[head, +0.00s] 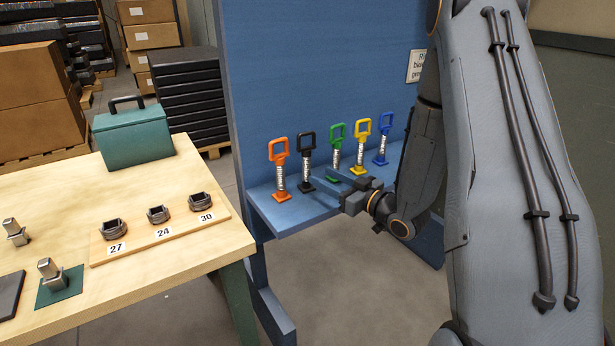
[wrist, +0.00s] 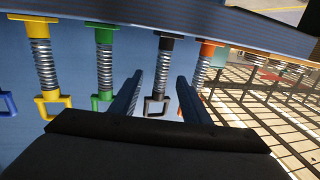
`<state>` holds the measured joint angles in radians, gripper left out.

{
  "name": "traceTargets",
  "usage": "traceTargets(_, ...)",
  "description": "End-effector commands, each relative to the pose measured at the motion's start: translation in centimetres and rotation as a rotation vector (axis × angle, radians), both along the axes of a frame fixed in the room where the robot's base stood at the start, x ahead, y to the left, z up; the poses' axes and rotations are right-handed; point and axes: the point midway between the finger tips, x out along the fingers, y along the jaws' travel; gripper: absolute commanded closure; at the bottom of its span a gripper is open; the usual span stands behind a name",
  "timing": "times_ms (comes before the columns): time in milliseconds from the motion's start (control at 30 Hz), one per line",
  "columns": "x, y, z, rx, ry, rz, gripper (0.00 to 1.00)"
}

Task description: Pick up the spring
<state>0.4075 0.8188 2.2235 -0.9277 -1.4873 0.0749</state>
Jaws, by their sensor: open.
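Several springs stand upright in a row on the blue shelf (head: 290,216), each with a coloured square base and loop handle. From left in the head view they are orange (head: 279,174), black (head: 307,166), green (head: 337,157), yellow (head: 361,149) and blue (head: 382,146). My gripper (head: 322,179) is open and empty, its fingers pointing left toward the black spring. In the wrist view the row appears upside down, and the black spring (wrist: 161,68) shows between my two fingers (wrist: 160,82). The green spring (wrist: 104,66) and orange spring (wrist: 201,70) lie just outside them.
A blue back panel (head: 320,70) rises behind the shelf, with a partly hidden sign (head: 415,65). A wooden table (head: 160,260) at left holds a teal case (head: 133,136), a board with numbered nuts (head: 160,232) and metal fittings. Neighbouring springs leave narrow gaps.

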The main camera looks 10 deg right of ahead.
Motion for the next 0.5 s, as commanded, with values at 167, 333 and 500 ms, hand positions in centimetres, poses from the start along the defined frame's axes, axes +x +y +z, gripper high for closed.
traceTargets(167,0.7,0.5,0.3,0.018,-0.022,0.013,0.57)
traceTargets(333,2.1,1.5,0.3,0.016,-0.02,0.012,0.57)
traceTargets(500,3.8,2.7,0.7,0.016,-0.02,0.013,0.57)
